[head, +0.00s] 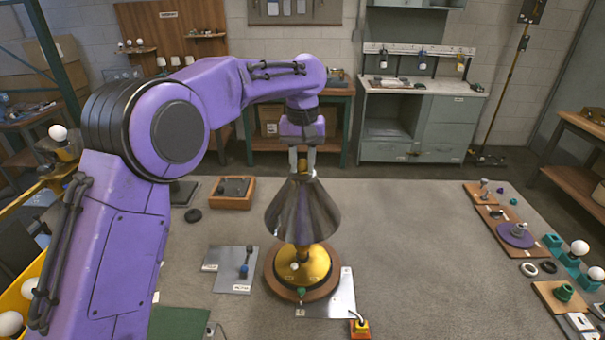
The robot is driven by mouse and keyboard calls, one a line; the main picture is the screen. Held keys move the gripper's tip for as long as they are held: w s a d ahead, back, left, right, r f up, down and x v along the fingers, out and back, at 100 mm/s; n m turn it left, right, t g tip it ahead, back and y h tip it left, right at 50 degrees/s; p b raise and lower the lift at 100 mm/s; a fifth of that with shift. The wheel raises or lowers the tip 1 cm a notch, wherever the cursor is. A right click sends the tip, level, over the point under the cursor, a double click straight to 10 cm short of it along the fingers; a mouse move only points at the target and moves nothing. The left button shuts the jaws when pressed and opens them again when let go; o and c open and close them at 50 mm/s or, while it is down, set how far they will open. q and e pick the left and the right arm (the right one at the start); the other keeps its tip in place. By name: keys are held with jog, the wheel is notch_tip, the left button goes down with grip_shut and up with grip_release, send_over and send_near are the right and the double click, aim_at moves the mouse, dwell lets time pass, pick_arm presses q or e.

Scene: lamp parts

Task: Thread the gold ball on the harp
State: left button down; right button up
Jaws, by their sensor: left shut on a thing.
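My left gripper (302,162) points straight down over the top of the silver cone shade (303,212). It is shut on the gold ball (302,170), a small gold shape between the fingertips right at the shade's top. The shade sits on a lamp with a gold base (312,268) on a round wooden foot (290,291). The lamp looks upright. The harp cannot be made out; the shade and fingers cover that spot. I cannot tell whether the ball touches the harp's tip. My right gripper is not in view.
Boards with parts (495,214) line the right side. The tabletop between is clear.

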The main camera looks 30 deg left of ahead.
pick_arm(q)
jog(key=shift+f, duration=0.2)
jog(key=m, duration=0.4)
jog(key=shift+s+a+f+m, duration=0.1)
jog(key=shift+m, duration=0.2)
jog(key=shift+f+m, duration=0.1)
jog(key=shift+m, duration=1.1)
jog(key=shift+a+m, duration=0.1)
jog(key=shift+m, duration=0.6)
jog(key=m, duration=0.4)
jog(key=shift+a, duration=0.15)
jog(key=shift+m, duration=0.7)
